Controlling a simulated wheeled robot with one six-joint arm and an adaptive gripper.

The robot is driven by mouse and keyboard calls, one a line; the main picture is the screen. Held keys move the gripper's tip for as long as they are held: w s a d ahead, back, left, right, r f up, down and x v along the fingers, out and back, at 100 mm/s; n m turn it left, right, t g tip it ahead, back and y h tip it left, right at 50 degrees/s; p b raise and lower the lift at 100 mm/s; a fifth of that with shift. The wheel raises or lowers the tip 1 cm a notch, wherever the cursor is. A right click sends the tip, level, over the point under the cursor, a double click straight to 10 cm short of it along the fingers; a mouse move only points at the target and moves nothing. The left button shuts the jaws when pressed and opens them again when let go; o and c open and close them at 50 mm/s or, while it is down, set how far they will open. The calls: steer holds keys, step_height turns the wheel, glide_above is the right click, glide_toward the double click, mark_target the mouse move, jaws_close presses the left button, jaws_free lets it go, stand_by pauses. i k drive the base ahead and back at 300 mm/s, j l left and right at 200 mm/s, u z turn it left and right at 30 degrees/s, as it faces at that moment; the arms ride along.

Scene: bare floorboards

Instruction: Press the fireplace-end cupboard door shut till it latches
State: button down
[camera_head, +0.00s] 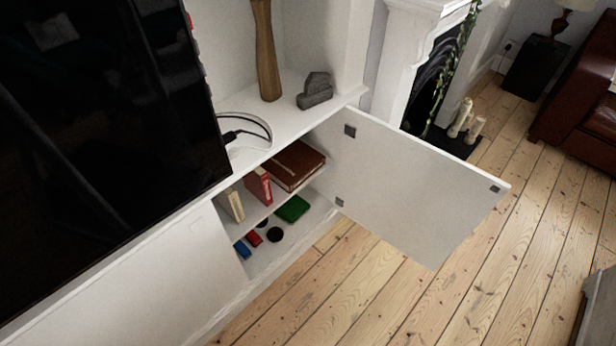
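The fireplace-end cupboard door (400,185) is white and stands wide open, swung out over the floorboards from its hinges at the right end of the cupboard. Two dark hinges show on its inner face, and a small dark fitting (495,188) sits near its free upper corner. The open cupboard (262,212) shows a shelf with a brown book (296,165), a red book (258,186) and a pale book (230,205). Below are a green item (292,208) and several small red, blue and dark items. My gripper is not in view.
A large black TV (100,130) stands on the left of the cabinet top. A wooden vase (266,55), a grey ornament (315,90) and a cable stand beside it. A white fireplace (405,60) with candles is behind the door. A red-brown sofa (575,110) is far right. Floorboards (370,285) before the door are clear.

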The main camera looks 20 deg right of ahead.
mark_target(422, 199)
steer(key=k+j+z, duration=0.15)
steer(key=k+z, duration=0.55)
steer(key=k, duration=0.15)
steer(key=k+l+z, duration=0.1)
steer(key=k+z, duration=0.2)
steer(key=k, duration=0.15)
steer(key=i+j+z, duration=0.5)
steer(key=i+j, duration=0.15)
steer(key=i+j+z, duration=0.45)
steer(key=i+j, duration=0.3)
steer(key=j, duration=0.2)
